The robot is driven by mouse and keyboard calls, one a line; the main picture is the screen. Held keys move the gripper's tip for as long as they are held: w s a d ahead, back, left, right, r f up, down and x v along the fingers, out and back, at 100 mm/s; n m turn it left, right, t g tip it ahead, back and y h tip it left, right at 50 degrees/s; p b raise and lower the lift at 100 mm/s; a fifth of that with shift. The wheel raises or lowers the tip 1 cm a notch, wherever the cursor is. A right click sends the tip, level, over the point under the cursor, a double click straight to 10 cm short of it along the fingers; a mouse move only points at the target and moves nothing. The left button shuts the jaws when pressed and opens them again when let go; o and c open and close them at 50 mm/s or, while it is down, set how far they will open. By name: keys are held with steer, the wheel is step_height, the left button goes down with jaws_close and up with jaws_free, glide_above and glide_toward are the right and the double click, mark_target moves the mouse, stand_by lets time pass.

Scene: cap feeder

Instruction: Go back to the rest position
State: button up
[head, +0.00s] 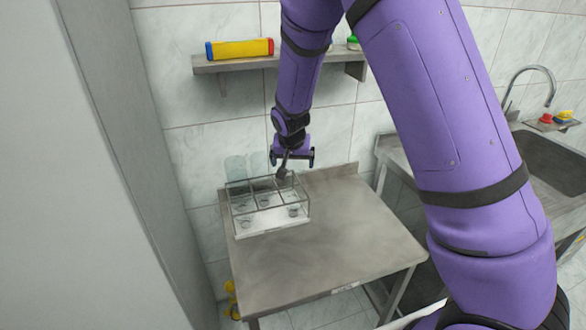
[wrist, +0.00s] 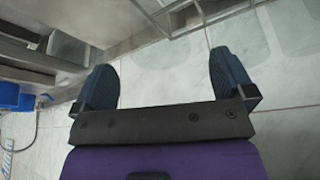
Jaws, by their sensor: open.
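My gripper (head: 285,172) hangs at the end of my purple arm, over the back right part of a clear divided cap feeder (head: 268,227) on the steel table. From the head view I cannot tell whether it touches the feeder. In the wrist view my gripper (wrist: 165,85) has its two dark blue fingers wide apart, with nothing between them but tiled wall behind. The feeder has several compartments, and some hold small round items too small to make out.
The steel table (head: 330,255) is bare in front and to the right of the feeder. A wall shelf (head: 225,64) above holds a yellow tube (head: 240,49). A sink (head: 560,155) with a tap stands at the right. A tall grey panel (head: 90,180) fills the left.

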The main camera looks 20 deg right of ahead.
steer(key=s+d+r+y, duration=0.1)
steer(key=s+d+r, duration=0.1)
steer(key=s+r, duration=0.4)
steer(key=s+d+r, duration=0.1)
steer(key=s+r, duration=0.2)
steer(key=r, duration=0.6)
steer(key=s+d+r+n, duration=0.1)
steer(key=s+r, duration=0.3)
steer(key=s, duration=0.5)
steer(key=s+d+r+n, duration=0.2)
steer(key=s+r, duration=0.2)
steer(key=s, duration=0.5)
steer(key=s+d+r+n+t, duration=0.1)
steer(key=s+r, duration=0.3)
steer(key=s, duration=0.5)
steer(key=shift+d+y, duration=0.15)
steer(key=shift+y, duration=0.25)
